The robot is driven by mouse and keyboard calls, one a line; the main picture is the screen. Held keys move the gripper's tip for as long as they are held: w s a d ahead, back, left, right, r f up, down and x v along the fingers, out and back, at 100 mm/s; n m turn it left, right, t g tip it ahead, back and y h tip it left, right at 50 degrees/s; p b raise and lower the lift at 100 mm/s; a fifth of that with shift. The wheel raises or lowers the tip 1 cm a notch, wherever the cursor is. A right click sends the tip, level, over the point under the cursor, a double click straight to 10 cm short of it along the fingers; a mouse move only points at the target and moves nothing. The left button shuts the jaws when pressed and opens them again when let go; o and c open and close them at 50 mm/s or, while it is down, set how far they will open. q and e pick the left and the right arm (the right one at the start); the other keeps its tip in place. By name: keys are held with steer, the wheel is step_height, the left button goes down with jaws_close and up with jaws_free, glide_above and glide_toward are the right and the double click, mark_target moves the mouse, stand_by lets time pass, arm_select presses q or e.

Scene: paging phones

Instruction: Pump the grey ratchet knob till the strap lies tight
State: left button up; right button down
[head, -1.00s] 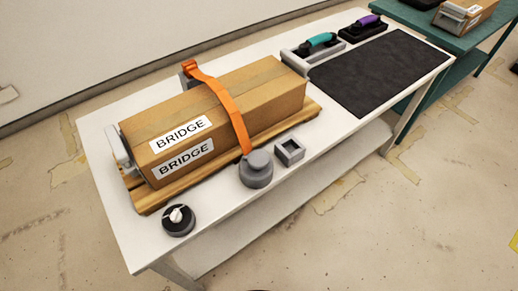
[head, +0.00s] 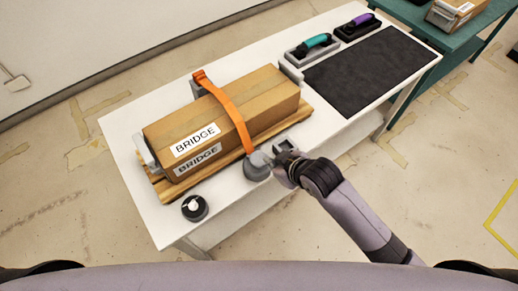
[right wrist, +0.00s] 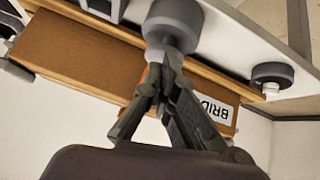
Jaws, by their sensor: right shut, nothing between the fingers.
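The grey ratchet knob (head: 257,166) sits on its round base at the front edge of the white table, at the near end of the orange strap (head: 236,114). The strap runs over a cardboard box marked BRIDGE (head: 262,98) on a wooden pallet. My right gripper (head: 281,167) is just right of the knob, shut and empty. In the right wrist view, the shut fingertips (right wrist: 163,58) overlap the grey knob unit (right wrist: 174,18); I cannot tell whether they touch. My left gripper is out of view.
A grey square holder (head: 284,145) is close behind my right gripper. A black dial with a white pointer (head: 194,207) is at the near left. Teal-handled (head: 317,42) and purple-handled (head: 362,21) tools stand at the back. The dark mat (head: 372,70) is clear.

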steer(key=w+a+r+n+y+p, duration=0.2)
steer(key=w+a+r+n, duration=0.1)
steer(key=r+n, duration=0.5)
steer(key=shift+w+a+r+n+g, duration=0.2)
steer(key=shift+a+r+n+g, duration=0.1)
steer(key=shift+a+r+n, duration=0.25)
steer(key=shift+a+f, duration=0.15)
steer(key=shift+f, duration=0.15)
steer(key=b, duration=0.7)
glide_above(258, 160)
step_height(258, 160, down, 7)
steer(key=shift+f, duration=0.8)
